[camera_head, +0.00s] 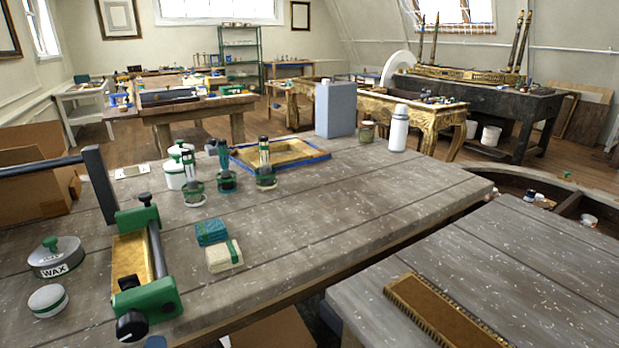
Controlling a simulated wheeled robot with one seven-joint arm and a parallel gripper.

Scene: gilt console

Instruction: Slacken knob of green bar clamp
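The green bar clamp (151,299) lies at the left front of the wooden workbench (300,220). It has two green jaws joined by a dark bar (157,252). A round black knob (131,325) sits at its near end, by the bench's front edge. A smaller black part shows on the near jaw, and another dark end tops the far jaw. A gilt piece (129,256) lies between the jaws; I cannot tell how tightly it is held. My gripper is not in view.
A wax tin (56,258) and a smaller round tin (47,300) stand left of the clamp. A dark angled bar (98,185) rises behind it. Teal (211,231) and cream (224,256) blocks lie to its right. The bench's middle right is clear.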

